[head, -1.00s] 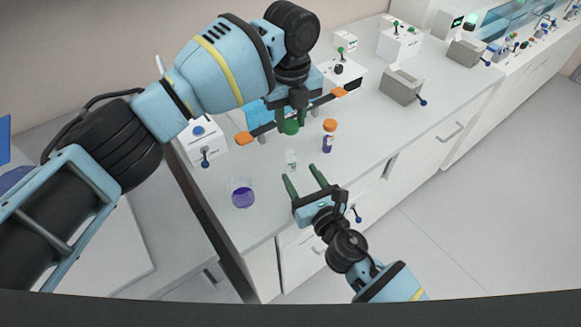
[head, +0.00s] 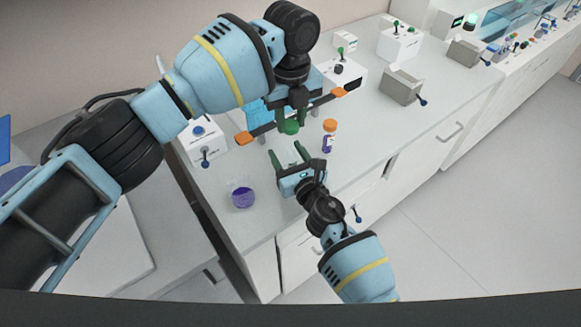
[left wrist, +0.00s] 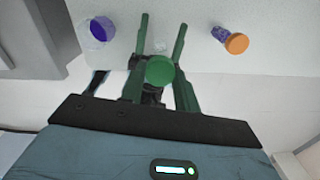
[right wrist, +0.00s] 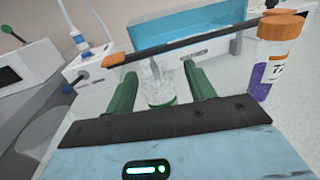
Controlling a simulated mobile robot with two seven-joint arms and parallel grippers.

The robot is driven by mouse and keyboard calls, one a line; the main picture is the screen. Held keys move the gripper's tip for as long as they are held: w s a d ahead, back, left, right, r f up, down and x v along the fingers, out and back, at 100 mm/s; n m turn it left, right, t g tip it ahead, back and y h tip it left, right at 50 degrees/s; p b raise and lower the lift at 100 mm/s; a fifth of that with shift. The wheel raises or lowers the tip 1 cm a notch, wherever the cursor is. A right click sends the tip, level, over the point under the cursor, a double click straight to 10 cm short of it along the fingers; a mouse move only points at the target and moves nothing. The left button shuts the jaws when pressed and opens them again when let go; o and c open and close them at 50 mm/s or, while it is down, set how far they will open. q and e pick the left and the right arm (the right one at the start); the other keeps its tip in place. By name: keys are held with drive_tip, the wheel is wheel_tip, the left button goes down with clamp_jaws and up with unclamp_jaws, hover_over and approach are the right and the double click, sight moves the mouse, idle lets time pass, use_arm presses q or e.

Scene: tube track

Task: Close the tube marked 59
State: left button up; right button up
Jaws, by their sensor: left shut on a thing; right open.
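A green cap (head: 290,127) is held in my left gripper (head: 289,122), which is shut on it; the cap shows large in the left wrist view (left wrist: 160,71). A clear tube (right wrist: 158,80) shows between the fingers of my right gripper (right wrist: 158,78). These fingers are open, one on each side, with visible gaps between them and the tube. The number on this tube cannot be read here.
A purple-filled tube with an orange cap (head: 329,126) stands to the right of the grippers. A beaker of purple liquid (head: 243,197) stands to the left. A dark bar with orange ends (right wrist: 195,40) crosses behind the clear tube.

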clamp_jaws()
use_arm(q)
hover_over(291, 151)
drive_tip(key=shift+f, duration=2.5)
drive_tip(key=shift+f, duration=0.9)
drive_tip(key=shift+f, duration=0.6)
